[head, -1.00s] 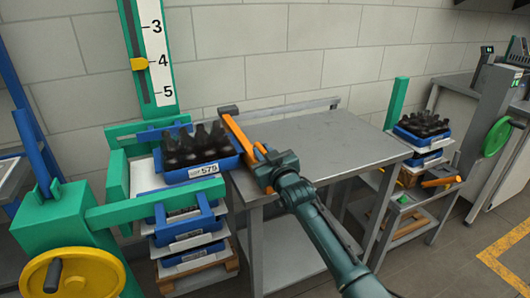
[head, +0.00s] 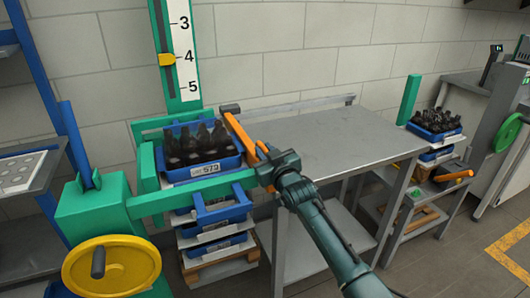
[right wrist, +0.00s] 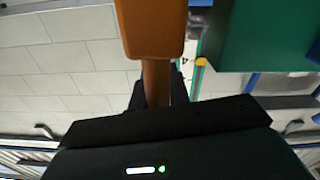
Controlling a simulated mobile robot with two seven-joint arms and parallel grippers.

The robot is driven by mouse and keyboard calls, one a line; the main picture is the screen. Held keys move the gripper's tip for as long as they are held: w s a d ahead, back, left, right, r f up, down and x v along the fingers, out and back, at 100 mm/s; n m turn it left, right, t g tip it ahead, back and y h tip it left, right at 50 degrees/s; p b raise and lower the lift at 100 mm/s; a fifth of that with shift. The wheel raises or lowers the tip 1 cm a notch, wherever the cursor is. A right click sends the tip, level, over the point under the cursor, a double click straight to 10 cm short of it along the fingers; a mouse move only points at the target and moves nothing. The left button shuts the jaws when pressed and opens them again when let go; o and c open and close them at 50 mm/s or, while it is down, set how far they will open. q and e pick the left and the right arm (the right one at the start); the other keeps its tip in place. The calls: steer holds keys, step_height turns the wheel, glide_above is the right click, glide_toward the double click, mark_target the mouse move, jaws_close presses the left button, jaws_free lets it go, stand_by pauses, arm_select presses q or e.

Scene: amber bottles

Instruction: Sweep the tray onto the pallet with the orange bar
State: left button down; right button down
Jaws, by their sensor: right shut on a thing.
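The blue tray (head: 240,161) holds several dark bottles (head: 190,146) and has a white number label on its front. It sits atop the stack at the left, inside the green frame, left of the grey table. The wooden pallet (head: 222,266) is at the bottom of that stack. The orange bar (head: 238,131) lies along the tray's right side, close against it; whether they touch is unclear. My right gripper (head: 276,165) is shut on the bar's near end. The bar also shows in the right wrist view (right wrist: 150,28). My left gripper is not in view.
The grey table (head: 335,135) is bare. More blue trays (head: 222,212) are stacked below the bottle tray. A green frame with a yellow wheel (head: 111,266) stands at the left. At the right is another bottle tray (head: 435,136) on a stack, near an orange handle (head: 453,176).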

steer(key=shift+s+a+f, duration=0.1)
steer(key=shift+a+f, duration=0.05)
steer(key=shift+a, duration=0.1)
steer(key=c, duration=1.4)
jaws_free()
steer(key=shift+o, duration=0.2)
steer(key=shift+s+d, duration=0.25)
steer(key=shift+s, duration=0.25)
steer(key=v, duration=1.2)
steer(key=s+d+f+m+g+h, duration=0.1)
steer(key=s+d+f+g, duration=0.2)
steer(key=s+f, duration=0.7)
steer(key=s+d+f+m+g+h+p, duration=0.1)
steer(key=s+d+f+m+g, duration=0.1)
steer(key=s+f, duration=0.9)
steer(key=s+d+g, duration=0.1)
steer(key=s, duration=0.6)
steer(key=shift+s+d+f+h, duration=0.2)
steer(key=shift+f+h, duration=0.05)
steer(key=shift+h, duration=0.15)
